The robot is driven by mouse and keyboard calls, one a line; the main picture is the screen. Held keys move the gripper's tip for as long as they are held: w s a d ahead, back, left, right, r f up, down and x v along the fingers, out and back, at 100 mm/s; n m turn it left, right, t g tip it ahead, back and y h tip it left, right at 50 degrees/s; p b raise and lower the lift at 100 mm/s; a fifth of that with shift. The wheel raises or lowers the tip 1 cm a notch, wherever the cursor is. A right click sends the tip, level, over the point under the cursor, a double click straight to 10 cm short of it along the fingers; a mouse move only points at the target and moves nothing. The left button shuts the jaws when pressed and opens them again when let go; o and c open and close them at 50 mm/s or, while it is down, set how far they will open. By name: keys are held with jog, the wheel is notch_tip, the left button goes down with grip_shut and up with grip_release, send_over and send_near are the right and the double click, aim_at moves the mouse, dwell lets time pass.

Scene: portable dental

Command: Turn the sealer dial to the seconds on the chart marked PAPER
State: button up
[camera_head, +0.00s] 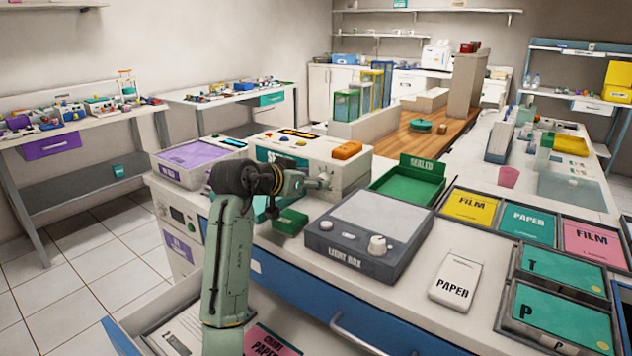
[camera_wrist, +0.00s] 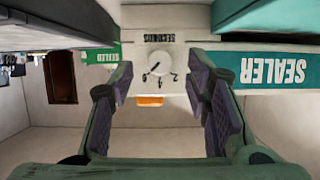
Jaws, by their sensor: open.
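The sealer (camera_head: 300,152) is a cream box with an orange block on top, on the bench in the head view. In the wrist view, which is upside down, its teal SEALER label (camera_wrist: 272,68) is at right. The white round dial (camera_wrist: 158,71) sits under the word SECONDS, with dark digits around it too small to read surely. My gripper (camera_head: 322,182) is open at the sealer's front; in the wrist view its fingers (camera_wrist: 163,88) stand either side of the dial, apparently apart from it. A pink card marked PAPER (camera_head: 272,342) lies low in the head view; no seconds are readable.
A light box (camera_head: 372,226) with a knob and a green SEALED tray (camera_head: 408,184) stand right of the sealer. A white PAPER packet (camera_head: 456,279) and several FILM and PAPER cards lie farther right. A purple tray (camera_head: 198,163) is left of the sealer.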

jog(key=v, duration=0.9)
jog(key=shift+s+a, duration=0.15)
jog(key=shift+s, duration=0.05)
jog(key=shift+r, duration=0.1)
